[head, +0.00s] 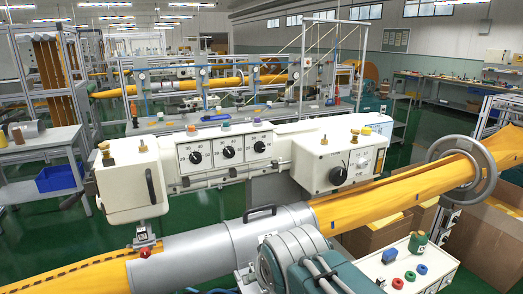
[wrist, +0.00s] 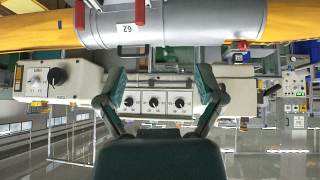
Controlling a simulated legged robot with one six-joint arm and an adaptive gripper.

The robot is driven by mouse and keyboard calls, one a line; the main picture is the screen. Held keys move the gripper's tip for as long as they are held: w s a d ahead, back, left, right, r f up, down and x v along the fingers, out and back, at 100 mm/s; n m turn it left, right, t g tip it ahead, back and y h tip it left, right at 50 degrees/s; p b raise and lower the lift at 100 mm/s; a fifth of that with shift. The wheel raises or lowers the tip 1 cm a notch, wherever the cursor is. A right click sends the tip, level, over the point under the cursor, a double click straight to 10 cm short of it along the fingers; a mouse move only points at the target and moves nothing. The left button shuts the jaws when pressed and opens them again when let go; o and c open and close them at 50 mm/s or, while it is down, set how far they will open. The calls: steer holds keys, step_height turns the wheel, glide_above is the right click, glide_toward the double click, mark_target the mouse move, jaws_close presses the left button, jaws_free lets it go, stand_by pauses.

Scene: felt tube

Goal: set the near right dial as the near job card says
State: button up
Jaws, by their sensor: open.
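A white panel (head: 272,149) on the near machine carries three small black dials in a row: left (head: 195,158), middle (head: 228,153) and right (head: 260,147). A larger black dial (head: 338,175) sits on a white box at the right; it also shows at left in the wrist view (wrist: 57,76). The wrist view is upside down, and the three small dials show between and beyond my fingers, the middle one near the centre (wrist: 154,101). My gripper (wrist: 162,76) is open and empty, apart from the dials. Dial settings are too small to read. I cannot make out a job card.
A grey metal tube (head: 215,242) with a black handle crosses in front of the panel, orange felt (head: 370,203) running through it. A metal ring (head: 477,165) stands at right. Colored knobs (head: 223,127) and brass fittings top the machine. A button box (head: 410,272) is near right.

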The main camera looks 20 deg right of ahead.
steer(key=w+d+r+t+h, duration=0.1)
steer(key=w+d+r+t, duration=0.1)
steer(key=w+d, duration=0.35)
steer(key=w+d+r+t, duration=0.2)
steer(key=w, duration=0.7)
steer(key=w+d+r+t+h, duration=0.1)
steer(key=w+d+r, duration=0.15)
steer(key=w, duration=0.45)
steer(key=n+t+y, duration=0.2)
steer(key=t, duration=0.3)
glide_toward(261, 148)
steer(key=w, duration=0.9)
steer(key=shift+w+d+f, duration=0.25)
steer(key=shift+w+d, duration=0.05)
steer(key=shift+d, duration=0.05)
steer(key=shift+c, duration=0.4)
steer(key=c, duration=1.1)
